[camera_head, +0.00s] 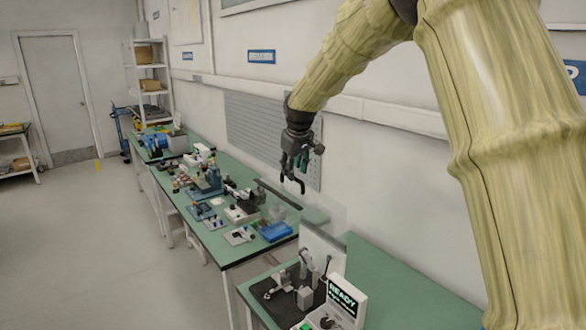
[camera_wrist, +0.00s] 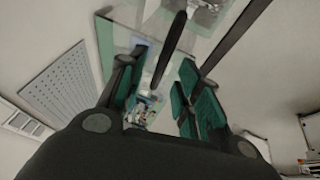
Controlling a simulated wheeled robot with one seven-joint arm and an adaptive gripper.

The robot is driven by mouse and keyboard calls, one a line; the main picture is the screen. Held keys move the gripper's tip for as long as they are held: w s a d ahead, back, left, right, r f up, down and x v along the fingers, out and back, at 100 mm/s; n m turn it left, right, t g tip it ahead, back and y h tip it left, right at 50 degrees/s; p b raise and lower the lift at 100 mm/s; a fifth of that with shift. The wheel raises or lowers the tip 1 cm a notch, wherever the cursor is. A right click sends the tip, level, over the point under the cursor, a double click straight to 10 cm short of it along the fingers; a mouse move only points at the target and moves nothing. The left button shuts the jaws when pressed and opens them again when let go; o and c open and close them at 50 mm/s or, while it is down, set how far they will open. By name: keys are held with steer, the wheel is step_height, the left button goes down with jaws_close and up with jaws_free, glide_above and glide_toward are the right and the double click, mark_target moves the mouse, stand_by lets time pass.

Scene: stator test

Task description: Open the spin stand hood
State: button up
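The spin stand (camera_head: 300,290) is on the green bench at the bottom, beside a box with a lit READY screen (camera_head: 343,297). A clear hood panel (camera_head: 325,212) shows above the stand's white upright plate (camera_head: 322,250), raised off the stand, its outline faint. A dark bar (camera_head: 278,194) lies along its upper left. My gripper (camera_head: 294,176) is in the air just above this bar. In the wrist view my gripper (camera_wrist: 160,88) has its green-padded fingers apart, and a dark bar (camera_wrist: 172,48) shows between or beyond them. I cannot tell whether they touch.
A longer green bench (camera_head: 215,235) with several devices and a blue tray (camera_head: 275,231) runs along the wall to the left. A grey pegboard (camera_head: 255,130) hangs on the wall behind my gripper. The floor at the left is clear.

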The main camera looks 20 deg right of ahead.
steer(key=shift+w+f+p, duration=0.1)
steer(key=shift+f+p, duration=0.2)
steer(key=shift+f, duration=0.2)
steer(key=shift+x, duration=0.8)
steer(key=shift+r, duration=0.1)
steer(key=shift+a, duration=0.1)
jaws_close()
